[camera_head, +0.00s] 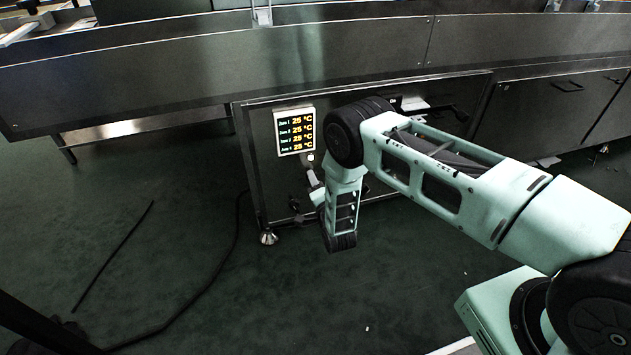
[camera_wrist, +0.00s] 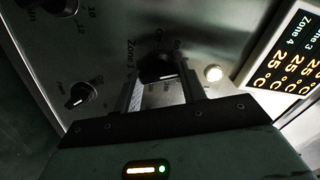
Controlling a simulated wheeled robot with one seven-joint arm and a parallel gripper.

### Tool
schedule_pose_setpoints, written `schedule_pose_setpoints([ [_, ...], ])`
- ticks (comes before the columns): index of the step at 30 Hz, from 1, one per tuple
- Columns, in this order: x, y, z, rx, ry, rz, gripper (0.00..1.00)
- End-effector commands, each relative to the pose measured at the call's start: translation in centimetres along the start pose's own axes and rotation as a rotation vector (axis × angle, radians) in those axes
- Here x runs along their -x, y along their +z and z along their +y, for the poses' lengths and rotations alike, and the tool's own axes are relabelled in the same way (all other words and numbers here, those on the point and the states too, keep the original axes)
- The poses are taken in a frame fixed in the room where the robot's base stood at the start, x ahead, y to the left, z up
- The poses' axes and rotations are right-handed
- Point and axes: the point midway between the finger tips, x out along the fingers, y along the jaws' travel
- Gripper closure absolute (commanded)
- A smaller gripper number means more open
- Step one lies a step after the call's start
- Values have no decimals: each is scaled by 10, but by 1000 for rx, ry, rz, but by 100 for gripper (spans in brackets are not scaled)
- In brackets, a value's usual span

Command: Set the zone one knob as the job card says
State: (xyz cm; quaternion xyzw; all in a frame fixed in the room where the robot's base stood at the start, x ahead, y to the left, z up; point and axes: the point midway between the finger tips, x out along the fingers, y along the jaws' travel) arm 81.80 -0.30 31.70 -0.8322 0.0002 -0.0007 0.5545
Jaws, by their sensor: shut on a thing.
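The zone one knob (camera_wrist: 157,68) is a black round knob with a pale pointer line. It is on a grey panel beside the printed words "Zone 1". My gripper (camera_wrist: 163,88) is shut on this knob, one finger on each side, in the wrist view. The fingers hide part of the knob and its scale, so its exact setting cannot be read. In the head view my gripper (camera_head: 316,180) is at the panel just below the display, and my arm hides most of the knobs. I cannot make out a job card with readable text.
A display (camera_head: 295,131) shows 25 °C for several zones; its edge is in the wrist view (camera_wrist: 289,55). A lit white button (camera_wrist: 213,73) is beside the knob. Another black knob (camera_wrist: 79,95) is to the left. A dark cable (camera_head: 232,235) lies on the open green floor.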

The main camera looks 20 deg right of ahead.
Motion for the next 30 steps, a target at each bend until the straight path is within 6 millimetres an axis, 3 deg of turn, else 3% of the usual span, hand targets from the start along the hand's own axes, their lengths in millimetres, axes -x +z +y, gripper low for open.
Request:
schedule_pose_setpoints([
  [19, 1, 2, 0, -48, 0, -5, 82],
  [20, 1, 2, 0, -48, 0, -5, 51],
  [21, 1, 2, 0, -48, 0, -4, 40],
  [30, 1, 1, 0, -47, 1, -2, 37],
])
